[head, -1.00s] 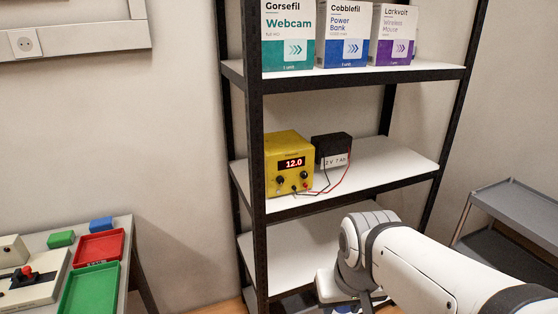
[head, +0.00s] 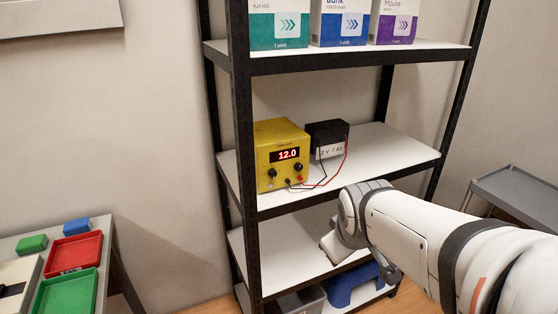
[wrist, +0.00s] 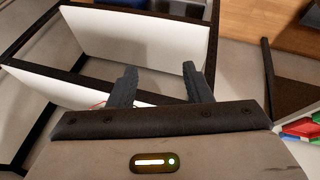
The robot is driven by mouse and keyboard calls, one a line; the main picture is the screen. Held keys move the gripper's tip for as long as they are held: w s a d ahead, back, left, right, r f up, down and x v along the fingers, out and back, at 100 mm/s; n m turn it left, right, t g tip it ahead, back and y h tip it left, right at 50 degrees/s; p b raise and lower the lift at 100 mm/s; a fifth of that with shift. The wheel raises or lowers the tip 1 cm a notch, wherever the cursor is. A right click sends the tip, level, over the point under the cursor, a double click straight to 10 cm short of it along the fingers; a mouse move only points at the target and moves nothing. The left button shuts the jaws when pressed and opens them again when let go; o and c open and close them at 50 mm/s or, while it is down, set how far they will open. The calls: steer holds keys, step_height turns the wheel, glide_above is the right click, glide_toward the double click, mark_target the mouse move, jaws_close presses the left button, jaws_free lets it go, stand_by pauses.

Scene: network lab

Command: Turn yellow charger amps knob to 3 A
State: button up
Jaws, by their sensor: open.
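The yellow charger (head: 282,155) stands on the middle shelf near the left post, its red display reading 12.0. Dark knobs show on its front, one on the left (head: 271,173) and one on the right (head: 298,167); their pointer settings are too small to read. Red and black leads run from it to a black battery (head: 328,138) beside it. In the wrist view my gripper (wrist: 165,78) is open and empty, with shelf boards beyond the fingers. In the head view my arm is at the lower right, below and right of the charger; the fingers are hidden there.
The shelf rack's dark posts (head: 240,120) frame the charger, and the middle shelf (head: 385,155) is bare right of the battery. Boxes (head: 342,25) stand on the shelf above. A blue stool (head: 352,285) is low down. A table with red (head: 74,253) and green trays is at left.

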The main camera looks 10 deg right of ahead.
steer(key=w+d+f+n+t+b, duration=0.2)
steer(key=w+n+t+b, duration=0.1)
steer(key=w+n, duration=0.45)
steer(key=n+t+y+b, duration=0.7)
steer(key=n+t+b, duration=0.3)
steer(key=n, duration=1.7)
glide_toward(300, 169)
steer(key=r+g+b, duration=0.1)
steer(key=x, duration=0.8)
steer(key=shift+w+r, duration=0.1)
steer(key=shift+c, duration=0.5)
jaws_close()
